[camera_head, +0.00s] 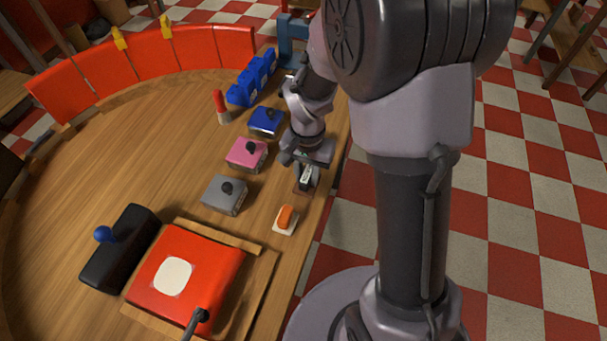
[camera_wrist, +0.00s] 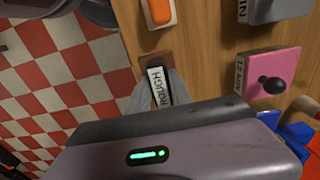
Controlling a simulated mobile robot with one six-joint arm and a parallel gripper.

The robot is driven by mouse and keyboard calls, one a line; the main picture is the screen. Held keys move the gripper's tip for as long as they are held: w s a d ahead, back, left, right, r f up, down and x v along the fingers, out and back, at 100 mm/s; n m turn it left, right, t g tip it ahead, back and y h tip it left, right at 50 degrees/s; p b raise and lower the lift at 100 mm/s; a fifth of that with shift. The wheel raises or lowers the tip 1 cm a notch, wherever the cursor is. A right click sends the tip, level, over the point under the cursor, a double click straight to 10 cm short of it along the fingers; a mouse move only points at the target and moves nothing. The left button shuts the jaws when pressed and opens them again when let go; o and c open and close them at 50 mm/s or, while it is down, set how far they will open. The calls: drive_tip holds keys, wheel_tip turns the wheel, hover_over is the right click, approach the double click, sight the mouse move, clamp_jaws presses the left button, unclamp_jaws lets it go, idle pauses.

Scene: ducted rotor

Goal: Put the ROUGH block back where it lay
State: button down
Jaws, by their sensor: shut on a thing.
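The ROUGH block (camera_wrist: 158,86) shows its pale lettered face in the wrist view, between the fingers of my gripper (camera_wrist: 160,97). My gripper is shut on it, and the fingers and wrist housing hide part of it. A dark brown patch (camera_wrist: 149,60) lies on the wooden table right at the block's far end; I cannot tell whether the block touches it. In the head view my gripper (camera_head: 306,179) is low over the table's right edge, with the block mostly hidden there.
An orange rocker on a white base (camera_head: 285,219) is close in front. Grey (camera_head: 224,194), pink (camera_head: 246,154) and blue (camera_head: 266,121) knobbed boxes stand left of my gripper. A red box (camera_head: 195,272) is nearer. The table's left middle (camera_head: 130,150) is clear.

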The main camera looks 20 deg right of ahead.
sight(302, 174)
drive_tip(key=w, duration=0.3)
drive_tip(key=shift+w+a+f, duration=0.1)
drive_tip(key=shift+w+f, duration=0.05)
drive_tip(key=shift+f, duration=0.1)
drive_tip(key=shift+f+b, duration=1.25)
drive_tip(key=shift+f, duration=0.65)
drive_tip(key=c, duration=1.2)
unclamp_jaws()
drive_tip(key=shift+o, duration=0.2)
drive_tip(key=shift+r, duration=0.15)
